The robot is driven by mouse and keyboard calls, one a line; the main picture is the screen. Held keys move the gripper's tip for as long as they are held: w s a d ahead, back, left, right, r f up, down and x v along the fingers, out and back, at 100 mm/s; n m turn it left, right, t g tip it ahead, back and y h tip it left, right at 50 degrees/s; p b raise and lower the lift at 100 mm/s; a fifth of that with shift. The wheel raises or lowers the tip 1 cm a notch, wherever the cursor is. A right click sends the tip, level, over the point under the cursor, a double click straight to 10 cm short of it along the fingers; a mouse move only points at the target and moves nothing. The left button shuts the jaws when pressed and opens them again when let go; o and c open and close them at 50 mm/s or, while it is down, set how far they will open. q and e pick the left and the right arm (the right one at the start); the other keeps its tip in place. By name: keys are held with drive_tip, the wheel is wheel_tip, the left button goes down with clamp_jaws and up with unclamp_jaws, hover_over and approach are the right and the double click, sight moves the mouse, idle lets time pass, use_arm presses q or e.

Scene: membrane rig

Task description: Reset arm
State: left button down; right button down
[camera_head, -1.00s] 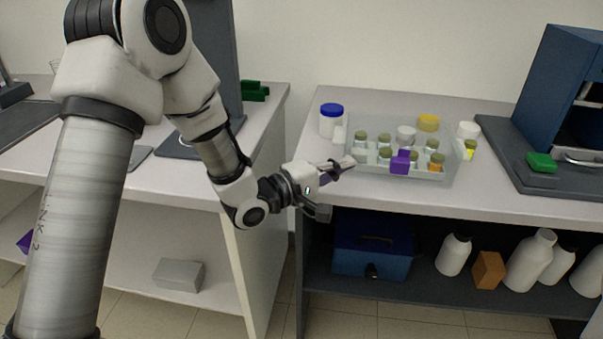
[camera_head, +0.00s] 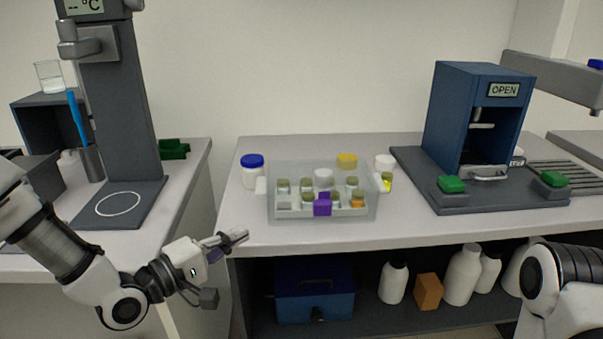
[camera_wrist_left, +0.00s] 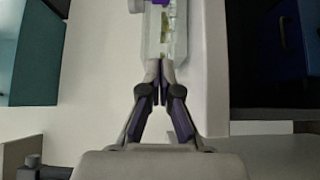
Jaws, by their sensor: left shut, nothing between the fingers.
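My left gripper (camera_head: 236,238) is shut and empty, in front of the table's left front corner, left of and below the clear tray. In the left wrist view its two fingertips (camera_wrist_left: 160,72) are together, with part of the tray (camera_wrist_left: 176,32) beyond them. My left arm (camera_head: 95,280) comes in low from the left. My right arm (camera_head: 565,280) shows at the lower right, and its gripper is out of view.
A blue press (camera_head: 475,115) marked OPEN stands at right. A blue box (camera_head: 315,295) and bottles sit on the shelf below.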

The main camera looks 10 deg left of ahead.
use_arm(q)
drive_tip(key=s+d+f+m+g+y+p, duration=0.15)
drive_tip(key=s+f+g+p, duration=0.35)
drive_tip(key=f, duration=0.6)
drive_tip(key=s+d+f+g+y+p, duration=0.2)
drive_tip(key=s+f+g+y, duration=0.15)
drive_tip(key=s+f, duration=0.6)
drive_tip(key=s+a+f+m+g+y+p, duration=0.1)
drive_tip(key=s+a+f+m+g+y, duration=0.3)
drive_tip(key=s+f+m, duration=0.5)
drive_tip(key=s+a+f+g, duration=0.1)
drive_tip(key=s+a+g, duration=0.1)
drive_tip(key=s, duration=0.1)
drive_tip(key=shift+m+g+y, duration=0.3)
drive_tip(key=shift+m+g, duration=0.05)
drive_tip(key=shift+s, duration=0.1)
